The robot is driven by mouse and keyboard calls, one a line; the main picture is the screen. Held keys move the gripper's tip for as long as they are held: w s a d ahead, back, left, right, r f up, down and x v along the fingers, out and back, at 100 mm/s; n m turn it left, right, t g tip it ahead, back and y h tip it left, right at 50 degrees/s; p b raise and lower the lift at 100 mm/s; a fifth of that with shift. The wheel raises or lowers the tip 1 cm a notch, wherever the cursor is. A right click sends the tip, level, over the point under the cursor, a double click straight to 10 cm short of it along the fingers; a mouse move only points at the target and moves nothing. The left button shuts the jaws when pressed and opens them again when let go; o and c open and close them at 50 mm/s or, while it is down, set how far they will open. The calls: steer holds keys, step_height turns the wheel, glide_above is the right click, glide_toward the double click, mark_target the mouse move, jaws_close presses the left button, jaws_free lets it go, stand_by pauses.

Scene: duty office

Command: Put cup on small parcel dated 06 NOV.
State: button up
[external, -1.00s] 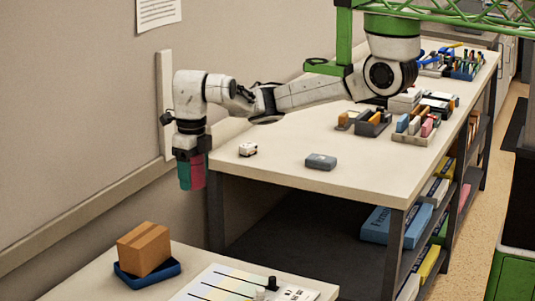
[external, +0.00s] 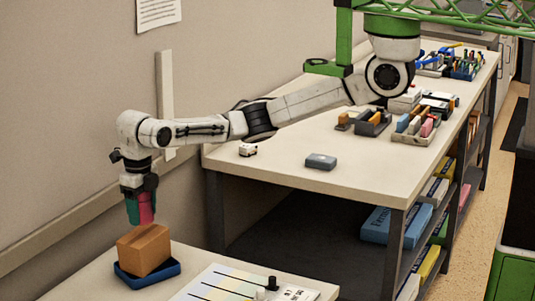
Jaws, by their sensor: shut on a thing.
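My gripper (external: 139,191) points down over the left end of the near table. It is shut on the cup (external: 141,210), which is dark pink and teal and hangs upright below it. A small brown cardboard parcel (external: 144,251) sits in a shallow blue tray (external: 168,271) right below the cup. The cup's bottom is at the parcel's top in the picture; I cannot tell whether they touch. No date can be read on the parcel.
A coloured chart sheet (external: 225,284) and a black-knobbed thing (external: 272,284) lie right of the tray. The larger table (external: 290,148) behind holds a small white thing (external: 248,150), a grey box (external: 321,161) and organisers. The wall (external: 60,130) is close on the left.

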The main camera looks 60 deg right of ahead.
steer(key=shift+w+a+f, duration=0.1)
steer(key=shift+w+f, duration=0.1)
steer(key=shift+f, duration=0.05)
steer(key=shift+f+p, duration=0.45)
steer(key=shift+f, duration=1.15)
steer(key=shift+f, duration=0.2)
steer(key=o, duration=1)
steer(key=shift+o, duration=0.2)
steer(key=shift+r, duration=0.1)
step_height(320, 180, up, 12)
steer(key=b, duration=0.1)
steer(key=shift+b, duration=0.3)
steer(key=shift+r, duration=0.1)
